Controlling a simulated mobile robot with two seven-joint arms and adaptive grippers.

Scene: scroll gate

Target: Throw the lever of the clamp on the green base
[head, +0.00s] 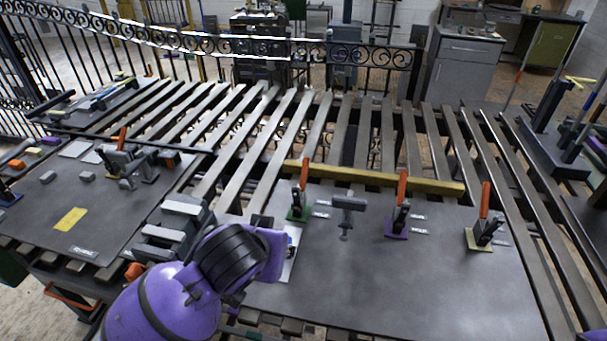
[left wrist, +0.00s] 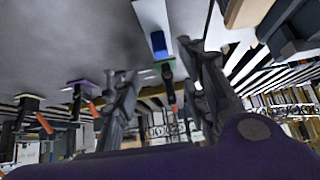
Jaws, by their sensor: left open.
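The clamp on the green base (head: 298,213) stands on the right-hand grey table, left of the other clamps. Its orange lever (head: 304,175) points up. In the left wrist view, which looks tilted over, the green base (left wrist: 165,61) and its orange lever (left wrist: 172,92) appear between my finger tips. My left gripper (left wrist: 163,66) is open and empty, its two dark fingers spread apart. In the head view my purple wrist hides most of it, just left of and nearer than the green clamp. I cannot tell the exact gap. My right gripper is not in view.
A clamp on a purple base (head: 396,232) and one on a yellowish base (head: 477,241) stand further right, levers up. A grey T-shaped fixture (head: 347,207) stands beside the green clamp. A yellow bar (head: 375,177) runs behind. The table front right is clear.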

